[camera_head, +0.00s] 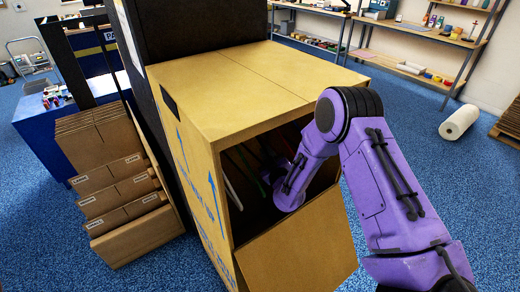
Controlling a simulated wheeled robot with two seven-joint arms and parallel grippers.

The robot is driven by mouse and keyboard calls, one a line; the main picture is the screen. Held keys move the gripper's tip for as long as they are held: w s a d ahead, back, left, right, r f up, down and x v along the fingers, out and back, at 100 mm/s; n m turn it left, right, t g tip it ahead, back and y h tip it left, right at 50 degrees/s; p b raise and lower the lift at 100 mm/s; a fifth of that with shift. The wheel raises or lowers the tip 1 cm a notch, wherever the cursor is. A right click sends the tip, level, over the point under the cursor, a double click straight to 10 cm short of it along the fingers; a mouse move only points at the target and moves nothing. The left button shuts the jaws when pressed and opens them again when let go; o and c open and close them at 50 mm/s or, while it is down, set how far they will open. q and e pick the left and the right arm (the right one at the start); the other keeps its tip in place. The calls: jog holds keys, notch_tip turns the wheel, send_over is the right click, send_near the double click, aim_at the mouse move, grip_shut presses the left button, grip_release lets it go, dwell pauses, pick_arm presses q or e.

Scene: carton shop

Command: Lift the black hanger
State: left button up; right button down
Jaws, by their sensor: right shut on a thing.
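A tall cardboard wardrobe carton (235,85) stands in the middle with its front flap (300,245) folded down. My purple right arm reaches in through the open front. My right gripper (273,172) is inside, in shadow, among hanging hangers. It is shut on a dark thing that looks like the black hanger; the hanger's outline is mostly hidden by the dark and by my wrist. A pale hanger (232,192) and a greenish hanger (264,187) show to the left of the gripper. My left gripper is not in view.
A rack of folded cartons (112,165) stands close on the left, beside a blue table (45,125). A dark panel (190,28) rises behind the carton. Shelves (420,30) and a white roll (458,122) are at back right. Blue carpet is free on the right.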

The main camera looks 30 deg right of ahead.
jog(key=shift+r, duration=0.45)
notch_tip(320, 180, up, 2)
jog(key=shift+r+b, duration=0.1)
jog(key=shift+b, duration=0.5)
jog(key=s+d, duration=0.1)
jog(key=s, duration=1.7)
jog(key=shift+d+r, duration=0.2)
